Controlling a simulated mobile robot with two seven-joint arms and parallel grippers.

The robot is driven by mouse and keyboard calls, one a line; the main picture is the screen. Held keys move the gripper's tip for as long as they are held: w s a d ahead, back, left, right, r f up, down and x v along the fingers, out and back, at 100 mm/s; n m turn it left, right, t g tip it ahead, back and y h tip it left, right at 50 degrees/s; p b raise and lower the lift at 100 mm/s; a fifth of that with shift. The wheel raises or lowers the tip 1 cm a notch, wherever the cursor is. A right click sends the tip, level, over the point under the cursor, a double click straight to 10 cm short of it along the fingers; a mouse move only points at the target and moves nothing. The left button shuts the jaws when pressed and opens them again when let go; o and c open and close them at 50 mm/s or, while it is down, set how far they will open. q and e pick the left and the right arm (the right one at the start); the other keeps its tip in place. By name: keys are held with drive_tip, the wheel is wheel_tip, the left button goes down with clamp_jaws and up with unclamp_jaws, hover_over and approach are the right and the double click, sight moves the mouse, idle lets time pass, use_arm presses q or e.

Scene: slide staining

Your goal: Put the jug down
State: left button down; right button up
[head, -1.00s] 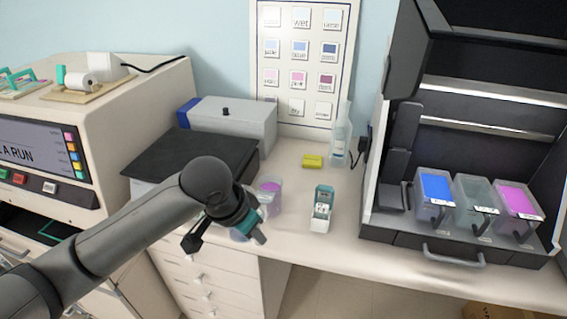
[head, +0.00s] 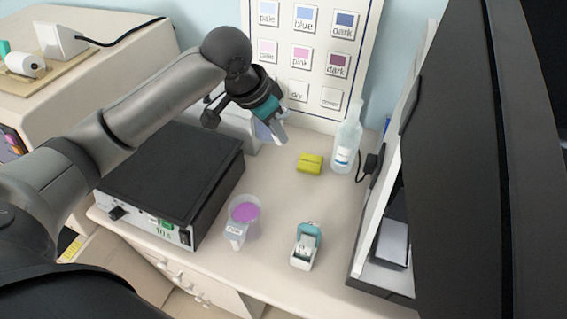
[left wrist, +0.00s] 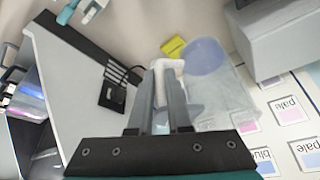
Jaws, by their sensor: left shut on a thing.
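My left gripper (head: 276,130) is shut on the pale handle (left wrist: 165,72) of a clear jug (left wrist: 225,100) with a bluish round area at one end. In the head view the jug (head: 262,131) is mostly hidden behind my fingers; only a small bluish part shows. It is at the back of the bench, in front of the grey box and the colour chart. I cannot tell whether it touches the bench. My right gripper is not in view.
A cup of pink liquid (head: 244,212) and a teal-and-white slide holder (head: 306,246) stand at the front. A yellow block (head: 310,164) and a clear bottle (head: 346,143) stand behind. A black-topped device (head: 170,165) is left; a tall dark cabinet (head: 460,170) is right. Bench between is clear.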

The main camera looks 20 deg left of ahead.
use_arm(q)
drive_tip(key=shift+w, duration=0.3)
drive_tip(key=shift+f+b, duration=0.95)
drive_tip(key=shift+f, duration=9)
drive_tip(key=shift+f, duration=0.1)
drive_tip(key=c, duration=0.9)
unclamp_jaws()
drive_tip(key=shift+o, duration=0.2)
drive_tip(key=p+v, duration=0.1)
drive_tip(key=v, duration=1.1)
drive_tip(key=shift+p, duration=0.35)
